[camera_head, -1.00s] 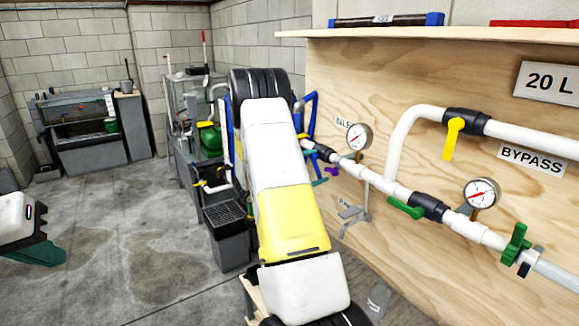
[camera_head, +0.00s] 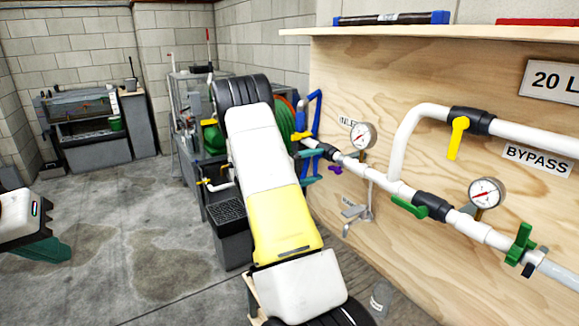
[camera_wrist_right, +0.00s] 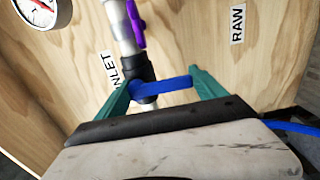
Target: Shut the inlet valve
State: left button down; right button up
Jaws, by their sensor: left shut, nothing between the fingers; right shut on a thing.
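The inlet valve has a black body (camera_wrist_right: 138,72) on the white pipe beside the INLET label (camera_wrist_right: 107,72). Its blue handle (camera_wrist_right: 165,87) points sideways, roughly across the pipe, in the right wrist view. My right gripper (camera_wrist_right: 160,92) has one teal finger on each side of this handle and is shut on it. In the head view my right gripper (camera_head: 309,168) is at the pipe's far end, partly hidden by my forearm. My left gripper (camera_head: 42,249) is shut and empty at the left edge, away from the board.
Along the board are a purple handle (camera_head: 335,169), gauges (camera_head: 362,136), green handles (camera_head: 409,207) and a yellow bypass handle (camera_head: 457,138). A dark grey bin (camera_head: 231,236) stands left of my right arm. Open floor lies to the left.

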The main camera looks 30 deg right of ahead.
dwell(0.4)
jog(key=o, duration=2)
jog(key=shift+o, duration=0.2)
jog(key=shift+a, duration=0.1)
jog(key=a, duration=0.7)
jog(key=shift+s+a, duration=0.3)
jog(key=shift+a, duration=0.05)
